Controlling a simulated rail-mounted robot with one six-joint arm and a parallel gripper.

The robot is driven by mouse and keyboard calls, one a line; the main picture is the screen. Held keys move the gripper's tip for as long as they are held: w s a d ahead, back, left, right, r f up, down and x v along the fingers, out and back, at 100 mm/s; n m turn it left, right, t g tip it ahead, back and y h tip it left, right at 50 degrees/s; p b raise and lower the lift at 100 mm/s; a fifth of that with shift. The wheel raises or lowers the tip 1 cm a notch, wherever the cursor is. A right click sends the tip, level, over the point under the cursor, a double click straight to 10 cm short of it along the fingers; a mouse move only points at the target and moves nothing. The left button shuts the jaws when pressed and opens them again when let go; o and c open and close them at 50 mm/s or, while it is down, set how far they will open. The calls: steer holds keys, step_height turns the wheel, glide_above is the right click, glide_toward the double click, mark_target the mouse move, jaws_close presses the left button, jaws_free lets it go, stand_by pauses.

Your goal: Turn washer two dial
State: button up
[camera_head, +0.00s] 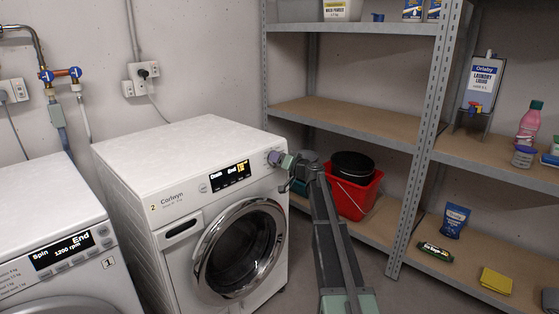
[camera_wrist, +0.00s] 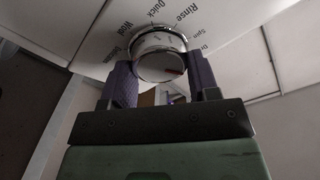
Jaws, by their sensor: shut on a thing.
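Washer two (camera_head: 185,200) is the white front-loader marked 2, with a round chrome-rimmed door (camera_head: 240,250) that is closed. Its lit display (camera_head: 230,177) sits left of the dial. The silver dial (camera_wrist: 160,58) shows in the wrist view, ringed by printed words such as Rinse, Spin, Quick and Wool. A red mark is on the dial's face at the right. My gripper (camera_wrist: 160,82) has one purple finger on each side of the dial and is shut on it. In the head view my gripper (camera_head: 277,158) is at the panel's upper right and mostly hides the dial.
Another washer (camera_head: 45,240), marked 1, stands at the left. A red bucket (camera_head: 352,198) with a black pot is on the lower shelf, just right of my arm. A metal shelf upright (camera_head: 420,150) stands farther right. Taps and hoses (camera_head: 60,75) are on the back wall.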

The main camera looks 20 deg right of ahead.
steer(key=shift+m+h, duration=0.7)
steer(key=shift+m, duration=1.8)
steer(key=o, duration=0.9)
steer(key=shift+s, duration=0.1)
steer(key=v, duration=1)
steer(key=shift+s+d+p, duration=0.15)
steer(key=shift+s+p, duration=0.2)
